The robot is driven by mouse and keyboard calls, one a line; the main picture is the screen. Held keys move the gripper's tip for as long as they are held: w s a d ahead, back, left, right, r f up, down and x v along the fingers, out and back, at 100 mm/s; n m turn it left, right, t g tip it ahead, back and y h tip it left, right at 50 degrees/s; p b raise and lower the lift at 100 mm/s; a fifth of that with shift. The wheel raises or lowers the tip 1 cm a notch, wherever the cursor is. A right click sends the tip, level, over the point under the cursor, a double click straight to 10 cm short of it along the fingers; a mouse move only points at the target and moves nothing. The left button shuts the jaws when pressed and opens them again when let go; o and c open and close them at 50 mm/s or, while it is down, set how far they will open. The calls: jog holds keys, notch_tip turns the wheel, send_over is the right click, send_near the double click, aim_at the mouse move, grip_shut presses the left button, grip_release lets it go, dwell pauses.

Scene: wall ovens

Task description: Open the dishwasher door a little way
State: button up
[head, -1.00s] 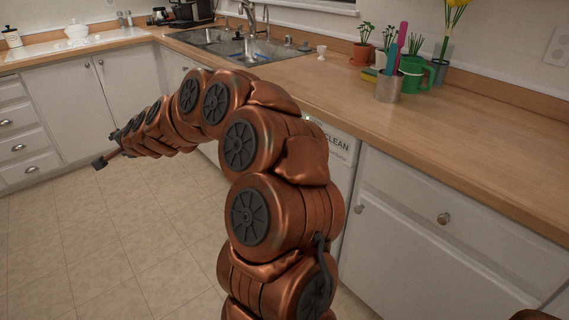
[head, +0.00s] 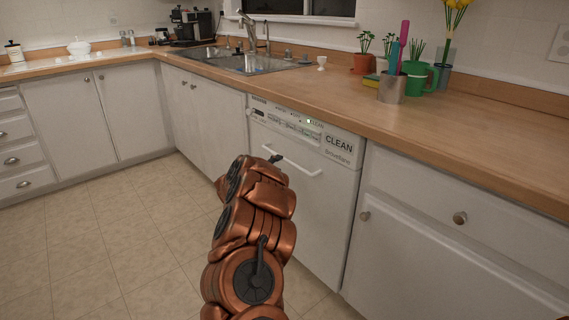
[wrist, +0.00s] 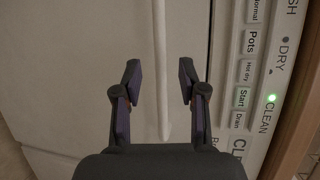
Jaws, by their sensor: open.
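The white dishwasher (head: 318,205) stands under the counter, its door shut flush with the cabinets. Its pale bar handle (head: 292,160) runs across the upper door, below the control panel (head: 300,130) marked CLEAN. My gripper (head: 276,158) is near the handle's left part in the head view, mostly hidden behind my arm. In the wrist view my gripper (wrist: 160,80) is open, one finger on each side of the handle (wrist: 162,45), which runs upright between them in the picture. Clear gaps show on both sides. I cannot tell whether the fingertips reach the handle's depth.
The wooden counter (head: 330,105) overhangs the dishwasher. White cabinets stand left (head: 200,115) and right (head: 440,240) of it, with small knobs. The tiled floor (head: 130,235) to the left is clear. A sink (head: 245,62) and potted plants are on the counter.

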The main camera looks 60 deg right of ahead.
aim_at(284, 160)
jog(key=x, duration=0.6)
jog(key=shift+w+d+f, duration=0.15)
jog(key=shift+d, duration=0.3)
grip_shut()
jog(key=shift+b, duration=0.3)
dwell(0.3)
